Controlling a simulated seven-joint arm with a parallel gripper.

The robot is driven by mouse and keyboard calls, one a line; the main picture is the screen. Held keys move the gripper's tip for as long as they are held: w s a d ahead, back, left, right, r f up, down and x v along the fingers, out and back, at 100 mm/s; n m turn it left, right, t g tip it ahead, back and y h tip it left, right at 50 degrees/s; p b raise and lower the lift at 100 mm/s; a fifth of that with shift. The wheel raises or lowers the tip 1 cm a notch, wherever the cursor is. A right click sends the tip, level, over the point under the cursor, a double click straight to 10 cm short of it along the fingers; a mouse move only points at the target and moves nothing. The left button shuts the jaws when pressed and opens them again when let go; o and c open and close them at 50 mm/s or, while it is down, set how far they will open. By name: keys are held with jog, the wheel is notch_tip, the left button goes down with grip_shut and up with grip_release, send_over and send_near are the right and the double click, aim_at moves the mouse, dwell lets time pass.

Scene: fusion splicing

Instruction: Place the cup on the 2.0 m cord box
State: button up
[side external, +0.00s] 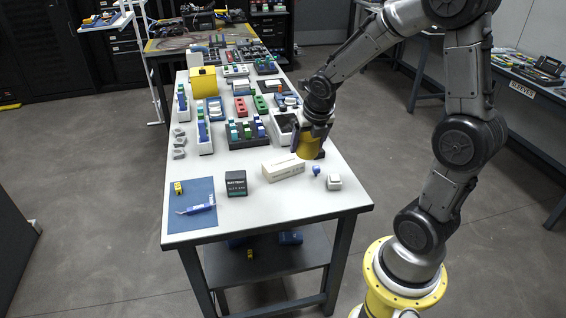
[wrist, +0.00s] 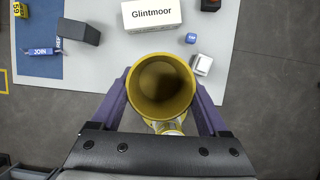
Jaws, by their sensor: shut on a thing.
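The yellow cup (side external: 309,147) is upright near the right edge of the white table. My gripper (side external: 312,128) is shut on it. In the wrist view the cup (wrist: 160,88) shows its open mouth, with one purple finger of my gripper (wrist: 160,100) on each side. I cannot tell whether its base touches the table. A long white box (side external: 283,169) lies on the table just left of the cup. In the wrist view this box (wrist: 152,14) reads "Glintmoor". No 2.0 m marking is readable on any box.
A small blue piece (side external: 316,170) and a white block (side external: 334,182) lie right of the white box. A dark box (side external: 236,183) and a blue mat (side external: 190,215) are to its left. Several bins and racks (side external: 247,132) fill the table behind.

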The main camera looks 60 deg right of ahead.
jog(key=shift+s+d+r, duration=0.15)
jog(key=shift+d+r, duration=0.25)
send_near(282, 160)
jog(key=shift+w+d+f, duration=0.4)
jog(key=shift+d, duration=0.25)
jog(key=shift+w+d+f, duration=0.3)
jog(key=shift+w+f, duration=0.25)
jog(key=shift+f, duration=1.7)
jog(key=shift+f, duration=0.2)
jog(key=o, duration=1.4)
